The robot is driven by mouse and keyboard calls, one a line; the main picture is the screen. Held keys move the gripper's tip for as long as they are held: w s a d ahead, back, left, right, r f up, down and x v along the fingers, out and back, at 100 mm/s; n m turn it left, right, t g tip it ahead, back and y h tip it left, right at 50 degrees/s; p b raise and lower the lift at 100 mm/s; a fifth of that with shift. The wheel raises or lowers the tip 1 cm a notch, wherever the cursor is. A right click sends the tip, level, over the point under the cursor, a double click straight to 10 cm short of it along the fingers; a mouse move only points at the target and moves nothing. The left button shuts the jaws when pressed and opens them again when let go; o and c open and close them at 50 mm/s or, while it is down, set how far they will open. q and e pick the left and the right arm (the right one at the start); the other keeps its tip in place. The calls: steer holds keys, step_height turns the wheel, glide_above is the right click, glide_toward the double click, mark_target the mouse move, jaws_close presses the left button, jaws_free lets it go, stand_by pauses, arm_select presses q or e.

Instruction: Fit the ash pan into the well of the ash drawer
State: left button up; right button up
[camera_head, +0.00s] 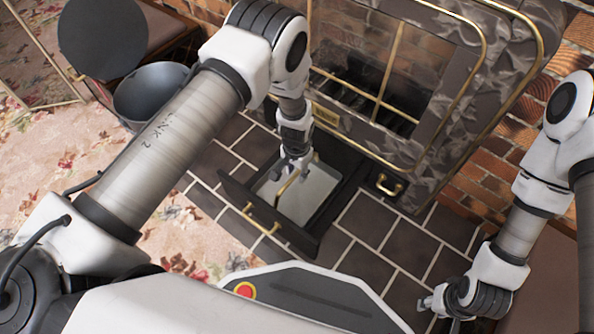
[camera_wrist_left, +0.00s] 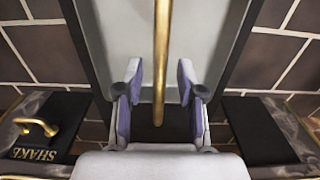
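The ash drawer (camera_head: 246,205) stands pulled out from the fireplace base, dark with a brass front handle (camera_head: 261,220). The pale grey ash pan (camera_head: 309,196) lies within the drawer's walls; whether it sits flat in the well I cannot tell. It also shows in the left wrist view (camera_wrist_left: 205,28). My left gripper (camera_head: 290,178) is over the pan. In the left wrist view its fingers (camera_wrist_left: 160,78) are apart, one on each side of the pan's brass handle bar (camera_wrist_left: 161,45), with gaps to it. My right gripper (camera_head: 432,302) is low at the right, away from the drawer; its finger opening is unclear.
The marble fireplace (camera_head: 468,88) with brass trim stands behind the drawer. A black plate with a brass handle (camera_head: 385,184) is right of the drawer. A grey bucket (camera_head: 150,90) stands at the left. Dark tiles (camera_head: 385,235) beside the drawer are clear.

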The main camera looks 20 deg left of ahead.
arm_select(q)
step_height(320, 180, up, 11)
steer(key=p, duration=0.6)
steer(key=s+a+f+n, duration=0.1)
steer(key=s+a+f, duration=0.1)
steer(key=s+a, duration=0.5)
steer(key=s+a+f+n, duration=0.1)
steer(key=s+a+n, duration=0.1)
steer(key=s, duration=0.8)
steer(key=s+r+n, duration=0.1)
steer(key=s+r, duration=0.2)
steer(key=s, duration=0.7)
steer(key=shift+a, duration=0.4)
